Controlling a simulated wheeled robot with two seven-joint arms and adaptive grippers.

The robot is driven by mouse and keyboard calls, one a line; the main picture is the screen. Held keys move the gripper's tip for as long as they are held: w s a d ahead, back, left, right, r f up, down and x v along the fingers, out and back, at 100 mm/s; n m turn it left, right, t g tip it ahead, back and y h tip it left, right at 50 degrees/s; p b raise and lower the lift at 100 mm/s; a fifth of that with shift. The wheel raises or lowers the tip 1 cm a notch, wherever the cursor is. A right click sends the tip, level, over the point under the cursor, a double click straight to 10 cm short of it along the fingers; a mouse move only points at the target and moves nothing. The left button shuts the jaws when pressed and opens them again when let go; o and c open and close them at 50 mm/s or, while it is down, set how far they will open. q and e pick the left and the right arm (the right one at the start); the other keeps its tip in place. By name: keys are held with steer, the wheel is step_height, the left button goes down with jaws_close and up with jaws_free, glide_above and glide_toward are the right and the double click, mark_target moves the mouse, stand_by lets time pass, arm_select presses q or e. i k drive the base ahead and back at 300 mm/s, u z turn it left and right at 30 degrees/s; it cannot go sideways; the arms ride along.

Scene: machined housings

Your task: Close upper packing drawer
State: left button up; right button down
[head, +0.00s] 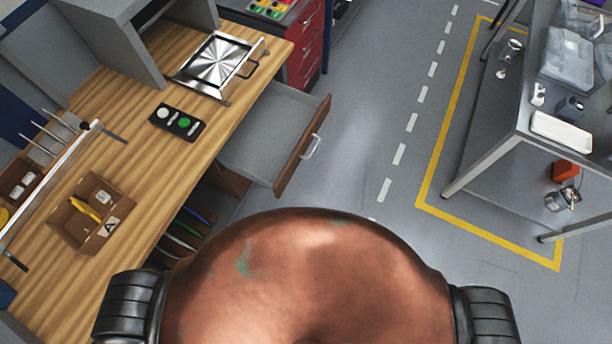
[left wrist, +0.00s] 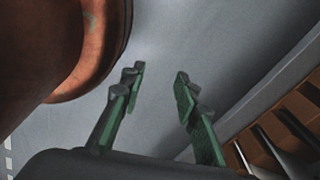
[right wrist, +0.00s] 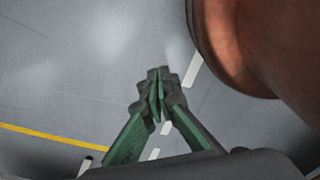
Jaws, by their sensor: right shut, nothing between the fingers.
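The upper packing drawer (head: 268,128) stands pulled out from under the wooden bench in the head view. Its grey inside looks empty. Its brown front (head: 303,146) carries a pale bar handle (head: 312,147) that faces the aisle. Neither gripper shows in the head view. In the left wrist view my left gripper (left wrist: 160,78) is open and empty, its green fingers apart above the grey floor. In the right wrist view my right gripper (right wrist: 159,78) is shut and empty, its fingertips together above the floor. Neither gripper touches the drawer in these views.
The wooden bench (head: 150,190) bears a cardboard box (head: 88,215), a button panel (head: 177,122) and a metal plate fixture (head: 218,64). A red cabinet (head: 305,45) stands behind the drawer. A grey table (head: 500,150) stands right, across open floor with a yellow line.

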mark_target(266, 148)
steer(key=z, duration=0.85)
steer(key=k, duration=0.65)
steer(key=u, duration=1.15)
steer(key=i, duration=0.5)
steer(key=u, duration=0.05)
